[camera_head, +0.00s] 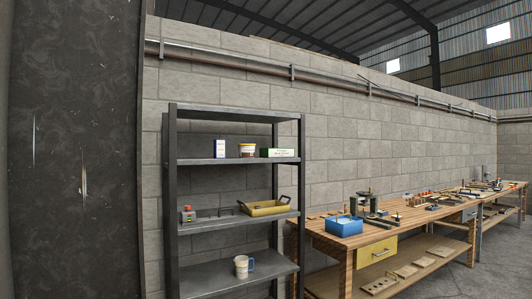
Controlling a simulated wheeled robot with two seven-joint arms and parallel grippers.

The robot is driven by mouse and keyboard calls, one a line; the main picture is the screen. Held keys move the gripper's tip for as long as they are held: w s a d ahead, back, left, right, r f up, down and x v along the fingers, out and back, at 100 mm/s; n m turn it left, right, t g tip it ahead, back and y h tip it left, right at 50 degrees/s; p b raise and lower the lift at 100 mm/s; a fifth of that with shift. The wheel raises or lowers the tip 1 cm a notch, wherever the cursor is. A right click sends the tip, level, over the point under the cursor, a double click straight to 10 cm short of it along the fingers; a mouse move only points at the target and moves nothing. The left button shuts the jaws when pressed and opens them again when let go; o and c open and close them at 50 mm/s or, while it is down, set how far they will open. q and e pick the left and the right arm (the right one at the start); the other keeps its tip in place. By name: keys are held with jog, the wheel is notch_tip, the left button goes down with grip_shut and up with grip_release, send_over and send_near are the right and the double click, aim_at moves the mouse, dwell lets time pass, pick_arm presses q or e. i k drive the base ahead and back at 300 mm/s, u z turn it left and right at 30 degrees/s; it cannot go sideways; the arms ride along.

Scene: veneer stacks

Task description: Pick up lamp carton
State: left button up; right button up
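Two box-shaped packages stand on the top shelf of a dark metal rack (240,161). One is a small upright white and blue box (220,149) on the left. The other is a low, wide green and white box (277,153) on the right. Their print is too small to read, so I cannot tell which is the lamp carton. A white and brown tub (247,150) stands between them. Neither of my grippers is in view.
The middle shelf holds a yellow tray (265,208) and a small grey and red device (188,215). A mug (241,267) stands on the lower shelf. A workbench (345,241) with a blue bin (344,226) and tools is right of the rack. A dark panel (75,150) fills the left.

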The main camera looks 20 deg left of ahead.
aim_at(219, 145)
jog(key=i, duration=1.15)
jog(key=u, duration=0.85)
jog(key=i, duration=0.75)
jog(key=u, duration=0.75)
